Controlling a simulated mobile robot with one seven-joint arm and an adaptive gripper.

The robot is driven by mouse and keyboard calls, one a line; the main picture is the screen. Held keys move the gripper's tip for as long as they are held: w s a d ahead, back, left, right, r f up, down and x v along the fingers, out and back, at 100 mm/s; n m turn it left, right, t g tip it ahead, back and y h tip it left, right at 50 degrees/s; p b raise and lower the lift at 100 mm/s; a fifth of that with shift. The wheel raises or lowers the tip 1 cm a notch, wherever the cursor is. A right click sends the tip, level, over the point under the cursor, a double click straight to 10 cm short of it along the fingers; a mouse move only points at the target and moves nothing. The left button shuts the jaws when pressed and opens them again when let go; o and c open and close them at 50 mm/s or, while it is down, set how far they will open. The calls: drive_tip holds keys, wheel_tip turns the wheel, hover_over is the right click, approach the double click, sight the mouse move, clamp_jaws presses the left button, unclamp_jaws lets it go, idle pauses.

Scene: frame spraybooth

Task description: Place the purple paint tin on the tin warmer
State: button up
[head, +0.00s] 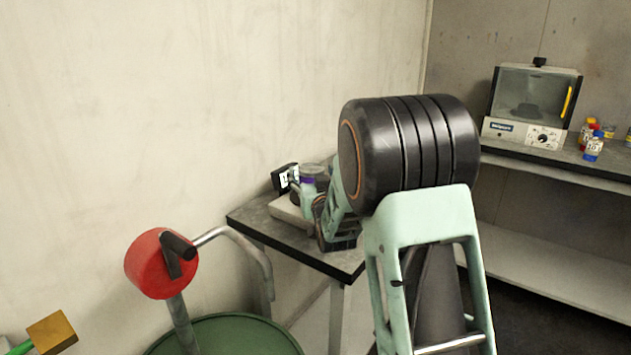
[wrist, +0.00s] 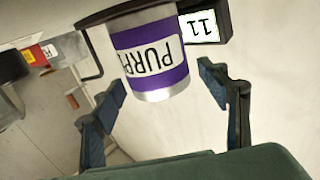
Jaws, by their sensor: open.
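The purple paint tin (wrist: 150,62) is a metal can with a purple band, its lettering upside down in the wrist view. It also shows in the head view (head: 308,180), on the small table by the wall. A dark piece (wrist: 112,10) shows at its base end, and it appears to stand on a low pale unit (head: 287,209), likely the tin warmer; their contact is partly hidden. My gripper (wrist: 162,84) is open, with one finger on either side of the tin's lid end and visible gaps to both. In the head view my arm hides part of this spot.
A black block marked 11 (wrist: 204,24) is close beside the tin. The grey table (head: 255,222) has little free room. A green drum (head: 225,335) and a red round part (head: 160,263) stand front left. A small oven (head: 530,105) and several bottles are on the right shelf.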

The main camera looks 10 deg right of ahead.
drive_tip(key=s, duration=1.2)
drive_tip(key=shift+r, duration=0.1)
